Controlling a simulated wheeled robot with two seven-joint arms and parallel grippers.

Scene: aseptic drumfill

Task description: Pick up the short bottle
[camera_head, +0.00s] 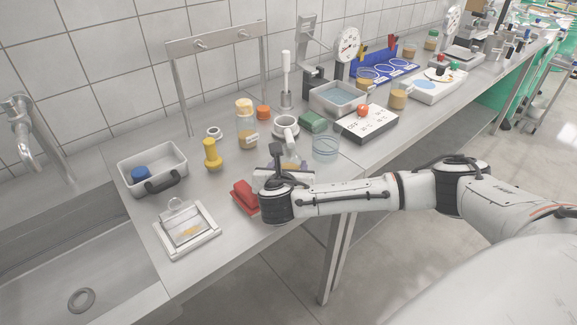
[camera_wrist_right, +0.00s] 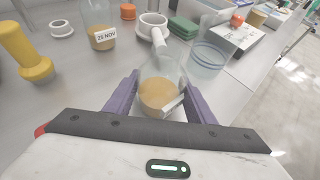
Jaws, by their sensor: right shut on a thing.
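The short bottle (camera_wrist_right: 159,92) is clear with tan contents and a pale label low on its side. In the right wrist view it stands between the two purple fingers of my right gripper (camera_wrist_right: 158,102), which is shut on it. In the head view my arm and gripper (camera_head: 289,168) mostly hide the bottle. I cannot tell whether its base touches the bench. A taller bottle (camera_head: 246,128) with a yellowish cap and a date label stands behind, to the left. My left gripper is not in view.
A white mortar with pestle (camera_head: 286,128) and a clear beaker (camera_head: 326,146) stand close behind the gripper. A yellow tool (camera_head: 212,156), a grey tray (camera_head: 125,178) and a clipboard-like frame (camera_head: 187,240) are to the left. A red object (camera_head: 243,195) lies near the front edge.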

